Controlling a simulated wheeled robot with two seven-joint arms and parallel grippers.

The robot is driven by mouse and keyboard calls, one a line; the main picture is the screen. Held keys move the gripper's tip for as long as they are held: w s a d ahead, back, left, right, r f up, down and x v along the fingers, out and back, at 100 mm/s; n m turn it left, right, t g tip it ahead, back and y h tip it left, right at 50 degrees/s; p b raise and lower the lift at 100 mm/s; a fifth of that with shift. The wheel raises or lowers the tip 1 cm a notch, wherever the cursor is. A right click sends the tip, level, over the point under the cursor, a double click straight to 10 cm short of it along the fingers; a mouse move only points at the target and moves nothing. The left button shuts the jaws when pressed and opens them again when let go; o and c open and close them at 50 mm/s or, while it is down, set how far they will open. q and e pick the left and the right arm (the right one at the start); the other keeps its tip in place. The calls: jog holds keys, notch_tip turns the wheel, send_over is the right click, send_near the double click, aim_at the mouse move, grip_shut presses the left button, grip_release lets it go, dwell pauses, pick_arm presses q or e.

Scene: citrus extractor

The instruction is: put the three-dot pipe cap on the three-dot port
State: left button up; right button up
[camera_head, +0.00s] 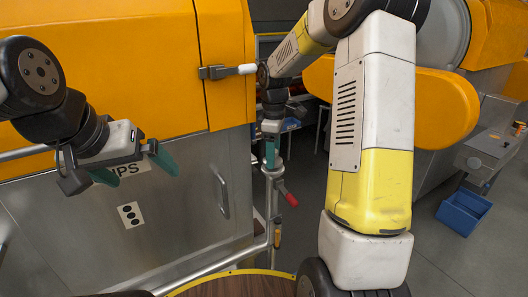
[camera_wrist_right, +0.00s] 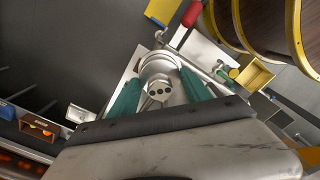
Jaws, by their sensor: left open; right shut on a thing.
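The three-dot pipe cap (camera_wrist_right: 160,90) is a round metal piece with dark dots on its face, between the teal fingers of my right gripper (camera_wrist_right: 161,94) in the right wrist view. That gripper is shut on it. In the head view my right gripper (camera_head: 271,152) points down at the top of an upright metal pipe (camera_head: 272,172); the cap is hidden there. I cannot tell whether the cap touches the pipe. My left gripper (camera_head: 136,171) is open and empty in front of that panel.
A red-handled lever (camera_head: 288,194) sticks out beside the pipe. The orange and steel machine (camera_head: 110,60) fills the left, with a door handle (camera_head: 220,191). A blue bin (camera_head: 463,213) is on the floor at right. A round wooden top (camera_head: 235,287) is at the bottom.

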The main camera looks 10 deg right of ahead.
jog(key=shift+f, duration=0.6)
jog(key=shift+f, duration=0.15)
jog(key=o, duration=1.6)
notch_tip(320, 180, up, 12)
jog(key=shift+r, duration=0.15)
